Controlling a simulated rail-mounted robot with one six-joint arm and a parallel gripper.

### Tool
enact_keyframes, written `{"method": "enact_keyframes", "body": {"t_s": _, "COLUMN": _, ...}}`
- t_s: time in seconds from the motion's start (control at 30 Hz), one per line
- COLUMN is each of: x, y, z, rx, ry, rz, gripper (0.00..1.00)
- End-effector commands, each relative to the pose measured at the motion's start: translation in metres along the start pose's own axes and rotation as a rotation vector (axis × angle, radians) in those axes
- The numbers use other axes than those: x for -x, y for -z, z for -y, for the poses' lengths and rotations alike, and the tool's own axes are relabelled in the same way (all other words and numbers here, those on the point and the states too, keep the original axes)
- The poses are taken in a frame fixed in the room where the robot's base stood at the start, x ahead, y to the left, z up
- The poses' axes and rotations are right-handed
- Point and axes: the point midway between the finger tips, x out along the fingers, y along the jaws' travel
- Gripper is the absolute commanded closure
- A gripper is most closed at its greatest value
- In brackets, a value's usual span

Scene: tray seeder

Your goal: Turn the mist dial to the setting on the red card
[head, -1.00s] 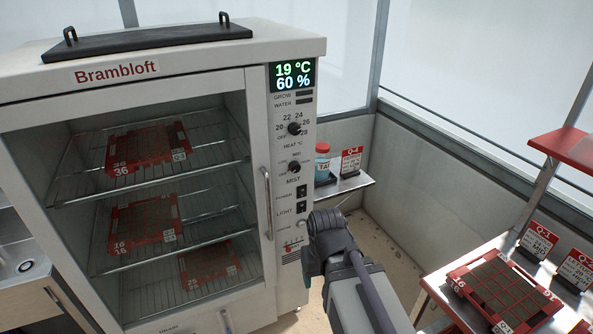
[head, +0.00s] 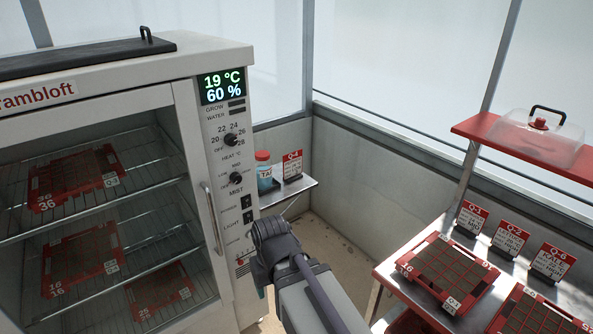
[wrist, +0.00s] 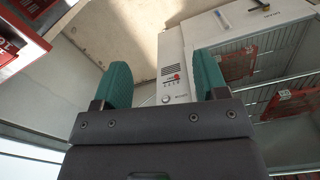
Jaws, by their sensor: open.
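The mist dial (head: 236,178) is a small black knob on the white control panel of the cabinet, above the word MIST. Small setting marks surround it; I cannot tell where its pointer stands. Red-topped cards stand in view: one (head: 292,166) on the small shelf beside the cabinet, and others (head: 471,217), (head: 507,239), (head: 552,262) on the right bench. Their small print is hard to read. My gripper (wrist: 163,72) is open and empty, with teal fingers apart in the wrist view. It is below the dial and not touching it; its fingers are mostly hidden in the head view.
The heat dial (head: 231,139) sits above the mist dial, under the display (head: 222,87) reading 19 °C and 60 %. Black switches (head: 246,202) lie below. The cabinet door handle (head: 212,217) stands out at left. A bottle (head: 264,172) is on the small shelf. Red trays (head: 436,296) crowd the right bench.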

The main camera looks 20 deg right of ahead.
Motion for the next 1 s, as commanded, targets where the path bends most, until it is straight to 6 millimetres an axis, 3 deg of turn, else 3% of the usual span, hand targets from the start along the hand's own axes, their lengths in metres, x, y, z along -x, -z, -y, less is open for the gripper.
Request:
{"method": "enact_keyframes", "body": {"t_s": 0.47, "x": -0.001, "y": 0.0, "z": 0.0, "rx": 0.0, "ry": 0.0, "rz": 0.0, "gripper": 0.33}}
{"method": "enact_keyframes", "body": {"t_s": 0.57, "x": -0.014, "y": 0.0, "z": -0.004, "rx": -0.01, "ry": 0.0, "rz": 0.0, "gripper": 0.33}}
{"method": "enact_keyframes", "body": {"t_s": 0.67, "x": -0.043, "y": 0.013, "z": -0.013, "rx": -0.035, "ry": 0.009, "rz": 0.0, "gripper": 0.33}}
{"method": "enact_keyframes", "body": {"t_s": 0.73, "x": -0.07, "y": 0.041, "z": -0.009, "rx": -0.057, "ry": 0.108, "rz": -0.037, "gripper": 0.33}}
{"method": "enact_keyframes", "body": {"t_s": 0.8, "x": -0.087, "y": 0.088, "z": 0.005, "rx": -0.008, "ry": 0.28, "rz": -0.17, "gripper": 0.33}}
{"method": "enact_keyframes", "body": {"t_s": 0.9, "x": -0.083, "y": 0.158, "z": 0.021, "rx": 0.101, "ry": 0.492, "rz": -0.456, "gripper": 0.33}}
{"method": "enact_keyframes", "body": {"t_s": 1.0, "x": -0.056, "y": 0.232, "z": 0.018, "rx": 0.173, "ry": 0.613, "rz": -0.848, "gripper": 0.33}}
